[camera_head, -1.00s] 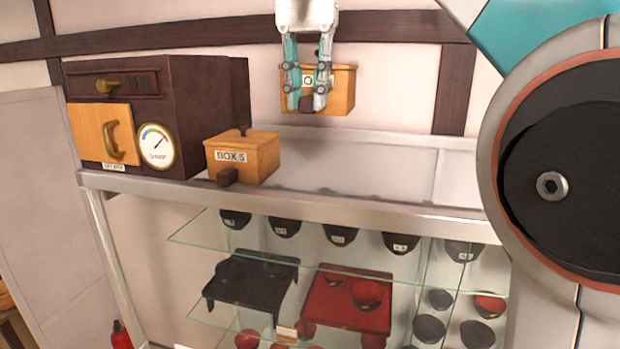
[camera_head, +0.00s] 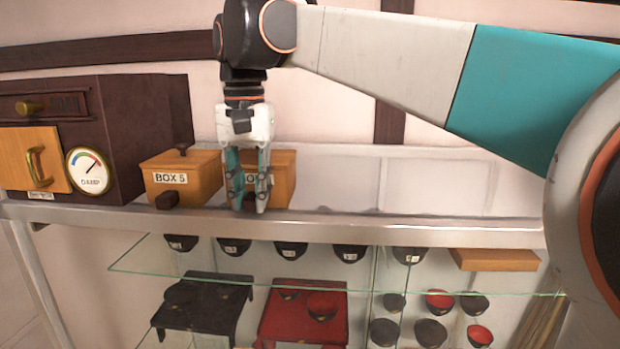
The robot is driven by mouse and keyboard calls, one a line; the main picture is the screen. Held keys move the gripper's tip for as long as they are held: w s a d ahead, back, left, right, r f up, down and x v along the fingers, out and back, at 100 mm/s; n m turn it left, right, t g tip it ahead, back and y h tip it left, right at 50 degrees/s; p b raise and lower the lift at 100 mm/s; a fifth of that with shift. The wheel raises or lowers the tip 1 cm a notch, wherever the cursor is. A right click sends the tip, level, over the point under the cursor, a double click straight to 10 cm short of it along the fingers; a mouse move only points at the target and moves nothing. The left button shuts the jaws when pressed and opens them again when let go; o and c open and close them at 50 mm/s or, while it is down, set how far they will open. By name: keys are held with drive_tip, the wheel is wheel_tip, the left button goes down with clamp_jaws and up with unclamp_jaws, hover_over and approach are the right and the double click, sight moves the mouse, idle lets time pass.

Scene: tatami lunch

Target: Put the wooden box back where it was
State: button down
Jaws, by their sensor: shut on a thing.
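A wooden box (camera_head: 283,182) with a partly covered "BOX" label is at the top of the glass cabinet, just right of the box labelled "BOX 5" (camera_head: 199,167). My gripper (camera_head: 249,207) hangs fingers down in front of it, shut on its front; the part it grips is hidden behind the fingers. The held box looks upright and low over the cabinet top (camera_head: 420,231). I cannot tell whether it touches the surface.
A dark cabinet with a "DAMP" dial (camera_head: 88,170) stands to the left of BOX 5. The cabinet top is clear to the right of the held box. Below, glass shelves hold bowls, a black tray table (camera_head: 205,305) and a red one (camera_head: 300,322).

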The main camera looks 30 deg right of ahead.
drive_tip(key=shift+s, duration=0.15)
drive_tip(key=c, duration=1.4)
unclamp_jaws()
drive_tip(key=shift+f, duration=0.1)
drive_tip(key=shift+o, duration=0.2)
wheel_tip(320, 180, up, 12)
drive_tip(key=shift+b, duration=0.45)
